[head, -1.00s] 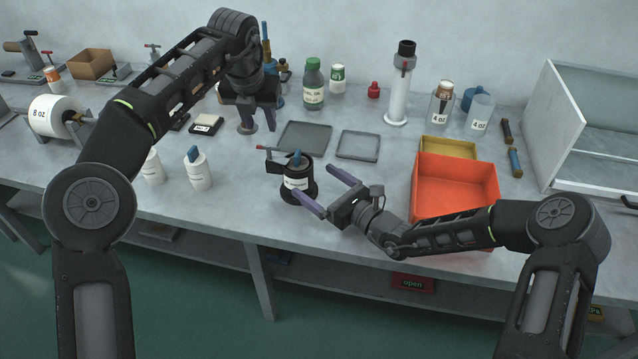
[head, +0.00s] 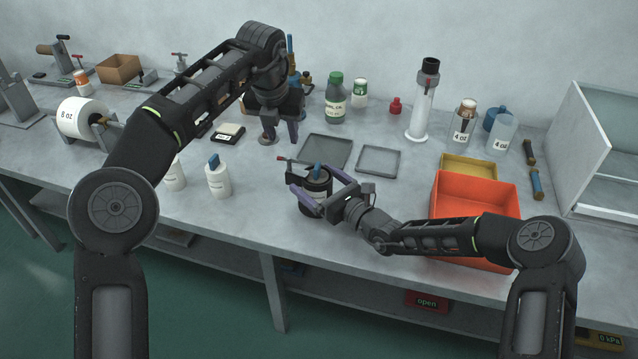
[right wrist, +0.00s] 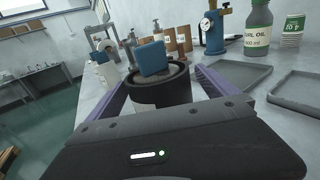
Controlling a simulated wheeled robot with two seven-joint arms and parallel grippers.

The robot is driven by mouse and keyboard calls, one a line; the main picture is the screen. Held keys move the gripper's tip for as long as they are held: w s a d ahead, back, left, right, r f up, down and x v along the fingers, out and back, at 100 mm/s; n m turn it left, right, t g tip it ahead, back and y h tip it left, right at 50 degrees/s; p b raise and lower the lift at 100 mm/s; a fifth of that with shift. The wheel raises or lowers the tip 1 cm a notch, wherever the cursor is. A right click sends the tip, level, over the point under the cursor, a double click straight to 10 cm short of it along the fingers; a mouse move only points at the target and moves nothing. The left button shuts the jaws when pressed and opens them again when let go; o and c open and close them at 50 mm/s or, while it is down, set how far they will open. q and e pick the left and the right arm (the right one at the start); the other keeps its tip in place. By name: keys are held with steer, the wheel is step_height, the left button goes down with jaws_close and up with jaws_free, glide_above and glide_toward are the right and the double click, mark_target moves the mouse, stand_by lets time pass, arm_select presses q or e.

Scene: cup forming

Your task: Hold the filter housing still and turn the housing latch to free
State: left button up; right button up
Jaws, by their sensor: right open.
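The filter housing (head: 322,204) is a black upright cylinder with a white label, near the front edge of the bench. A blue block (head: 317,169) stands on its top, and a thin lever with a red tip (head: 282,158) reaches left from the top. I cannot tell which is the latch. My right gripper (head: 322,187) is open, with its purple fingers on either side of the housing. In the right wrist view the dark housing (right wrist: 160,92) and blue block (right wrist: 152,58) sit between the fingers; contact is unclear. My left gripper (head: 282,128) hangs behind and left of the housing, its jaws partly hidden.
Two white bottles (head: 218,180) stand left of the housing. Two grey trays (head: 378,160) lie behind it. An orange bin (head: 475,200) stands to the right, behind my right forearm. A green-capped bottle (head: 336,104) is at the back. The bench front edge is close to the housing.

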steer(key=shift+c, duration=0.5)
steer(key=c, duration=1.9)
